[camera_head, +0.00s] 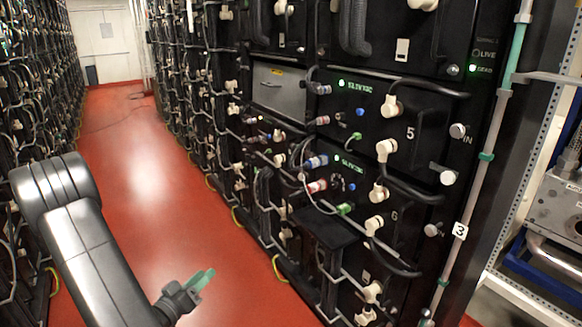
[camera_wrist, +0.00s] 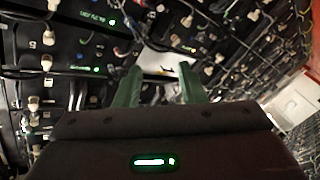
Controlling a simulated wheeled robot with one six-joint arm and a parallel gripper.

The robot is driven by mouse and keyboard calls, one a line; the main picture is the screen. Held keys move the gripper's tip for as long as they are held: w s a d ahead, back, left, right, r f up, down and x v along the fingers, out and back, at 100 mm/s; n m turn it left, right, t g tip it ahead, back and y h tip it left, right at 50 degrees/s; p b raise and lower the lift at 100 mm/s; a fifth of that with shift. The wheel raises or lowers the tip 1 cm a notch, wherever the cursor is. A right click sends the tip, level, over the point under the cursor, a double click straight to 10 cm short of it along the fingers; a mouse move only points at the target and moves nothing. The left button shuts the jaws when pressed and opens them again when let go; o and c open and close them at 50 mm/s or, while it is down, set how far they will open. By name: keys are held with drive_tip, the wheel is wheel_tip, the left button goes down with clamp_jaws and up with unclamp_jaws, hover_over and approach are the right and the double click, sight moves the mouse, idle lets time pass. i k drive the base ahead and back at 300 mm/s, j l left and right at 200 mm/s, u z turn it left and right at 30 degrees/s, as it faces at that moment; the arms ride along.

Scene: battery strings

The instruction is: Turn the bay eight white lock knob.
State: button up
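My gripper (camera_head: 200,280) hangs over the red floor at the lower middle of the head view, left of the battery rack and apart from it. In the wrist view its two green fingers (camera_wrist: 160,84) stand apart with nothing held between them. White knobs show on the rack, including one (camera_head: 391,106) by the label 5 and one (camera_head: 378,193) above the label 6. More white knobs (camera_wrist: 46,62) line the left side of the wrist view. I cannot read a label eight in either view, so I cannot tell which knob is bay eight's.
The black rack (camera_head: 425,160) runs along the right of the aisle, with cables and a dark ledge (camera_head: 325,230) sticking out. Another rack (camera_head: 30,130) lines the left. The red floor (camera_head: 140,150) between them is clear. Steel equipment (camera_head: 555,210) stands at far right.

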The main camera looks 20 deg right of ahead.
sight(304, 173)
drive_tip(key=i+z, duration=0.35)
drive_tip(key=i, duration=0.15)
drive_tip(key=i+z, duration=0.35)
drive_tip(key=i, duration=0.2)
drive_tip(key=i+j+z, duration=0.3)
drive_tip(key=i, duration=0.2)
drive_tip(key=l, duration=0.1)
